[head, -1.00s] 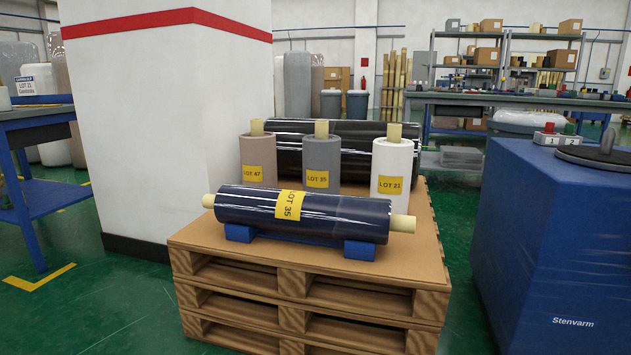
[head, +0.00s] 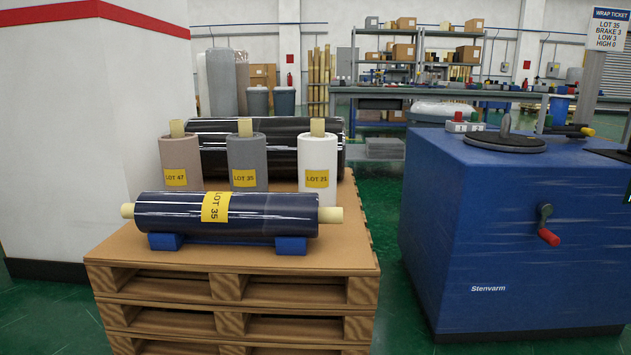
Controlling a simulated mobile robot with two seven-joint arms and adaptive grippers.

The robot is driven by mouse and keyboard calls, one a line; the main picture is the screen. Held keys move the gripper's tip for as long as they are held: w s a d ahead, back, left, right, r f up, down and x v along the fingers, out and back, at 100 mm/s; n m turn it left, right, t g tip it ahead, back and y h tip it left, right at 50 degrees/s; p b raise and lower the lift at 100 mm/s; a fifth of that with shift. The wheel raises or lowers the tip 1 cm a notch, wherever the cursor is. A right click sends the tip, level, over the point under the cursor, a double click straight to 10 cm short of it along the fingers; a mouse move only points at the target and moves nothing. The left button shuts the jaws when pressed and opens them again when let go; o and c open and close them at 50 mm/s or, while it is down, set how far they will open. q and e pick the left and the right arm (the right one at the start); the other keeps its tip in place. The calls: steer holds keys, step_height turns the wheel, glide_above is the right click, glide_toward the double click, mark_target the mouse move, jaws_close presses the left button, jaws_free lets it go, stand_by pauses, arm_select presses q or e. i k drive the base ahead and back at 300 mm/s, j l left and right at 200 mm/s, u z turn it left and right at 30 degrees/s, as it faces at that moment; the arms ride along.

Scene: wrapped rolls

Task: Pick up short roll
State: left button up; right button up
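Three short rolls stand upright on the pallet stack (head: 345,258), each on a pale core. The brown roll (head: 181,155) is labelled LOT 47. The grey roll (head: 247,155) has a label that seems to read LOT 35. The white roll (head: 317,155) has a label that seems to read LOT 21. In front of them a dark blue wrapped roll (head: 270,213) labelled LOT 35 lies on blue supports (head: 290,245). A long black roll (head: 212,128) lies behind, partly hidden. Neither of my grippers is in view.
A blue Stenvarm machine (head: 500,220) with a red-handled crank (head: 548,237) stands to the right of the pallets. A wrap ticket sign (head: 609,28) reads LOT 35, brake 3, low 3, high 0. A white pillar (head: 90,130) is at left. Green floor separates pallets and machine.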

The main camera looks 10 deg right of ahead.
mark_target(246, 149)
steer(key=z, duration=1.3)
steer(key=u, duration=1.25)
steer(key=i+j+z, duration=0.8)
steer(key=j+z, duration=0.2)
